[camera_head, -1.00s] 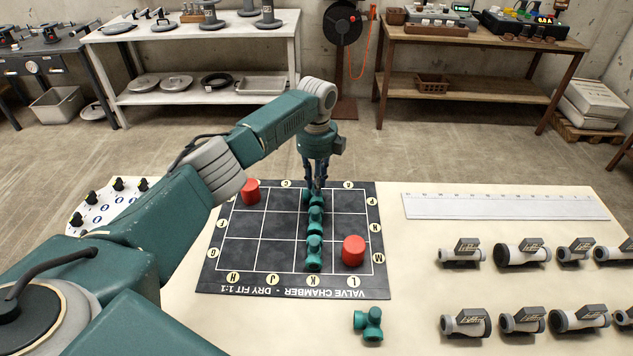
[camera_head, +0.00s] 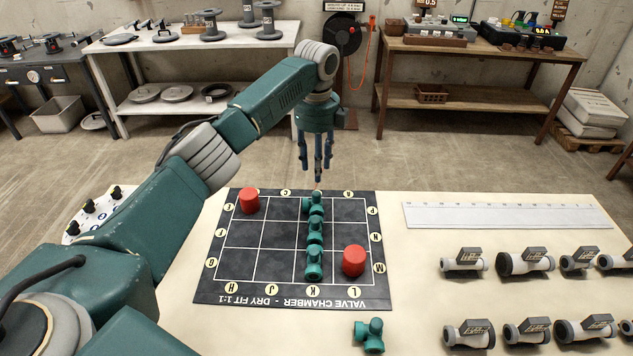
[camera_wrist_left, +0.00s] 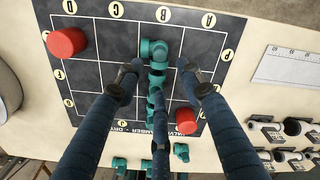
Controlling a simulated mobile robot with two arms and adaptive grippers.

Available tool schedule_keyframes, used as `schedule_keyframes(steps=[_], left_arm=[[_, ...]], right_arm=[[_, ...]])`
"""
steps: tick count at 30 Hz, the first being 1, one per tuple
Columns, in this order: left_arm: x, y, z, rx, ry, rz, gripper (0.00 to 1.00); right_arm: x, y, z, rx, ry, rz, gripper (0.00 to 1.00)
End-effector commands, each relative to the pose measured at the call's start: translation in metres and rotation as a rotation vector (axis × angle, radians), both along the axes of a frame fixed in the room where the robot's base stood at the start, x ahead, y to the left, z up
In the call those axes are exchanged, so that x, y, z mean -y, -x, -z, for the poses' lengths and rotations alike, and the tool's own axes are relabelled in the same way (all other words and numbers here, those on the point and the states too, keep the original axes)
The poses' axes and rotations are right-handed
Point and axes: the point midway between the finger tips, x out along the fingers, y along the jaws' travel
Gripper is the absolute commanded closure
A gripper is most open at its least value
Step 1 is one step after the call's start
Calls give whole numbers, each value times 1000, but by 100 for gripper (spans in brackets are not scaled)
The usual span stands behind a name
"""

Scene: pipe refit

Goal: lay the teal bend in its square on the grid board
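The teal bend (camera_head: 313,201) lies on the grid board (camera_head: 205,289), in the far row, third column from the left. It lines up with two more teal pipe pieces, a middle one (camera_head: 315,230) and a near one (camera_head: 313,262). My left gripper (camera_head: 317,168) hangs above and behind the bend, fingers apart and empty. In the left wrist view its spread fingers (camera_wrist_left: 158,82) show over the column of teal pieces, with the bend (camera_wrist_left: 156,48) beyond the fingertips. My right gripper is not in view.
Red cylinders stand on the board at far left (camera_head: 249,201) and near right (camera_head: 354,261). A loose teal fitting (camera_head: 369,336) lies in front of the board. A ruler (camera_head: 508,215) and several grey valve pieces (camera_head: 525,259) lie to the right.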

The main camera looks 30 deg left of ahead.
Motion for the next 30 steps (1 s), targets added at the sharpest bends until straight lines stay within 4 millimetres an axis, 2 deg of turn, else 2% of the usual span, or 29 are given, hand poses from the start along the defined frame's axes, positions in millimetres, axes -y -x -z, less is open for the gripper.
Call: schedule_keyframes(steps=[3,7,23,26,30], left_arm=[[0,-1,-15,1,0,0,62],[0,0,-24,0,0,0,62],[0,0,-27,-1,0,0,62],[0,0,-38,0,0,0,62],[0,0,-66,0,0,0,62]], right_arm=[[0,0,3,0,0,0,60],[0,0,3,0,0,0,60],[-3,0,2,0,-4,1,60],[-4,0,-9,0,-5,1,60],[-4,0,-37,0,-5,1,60]])
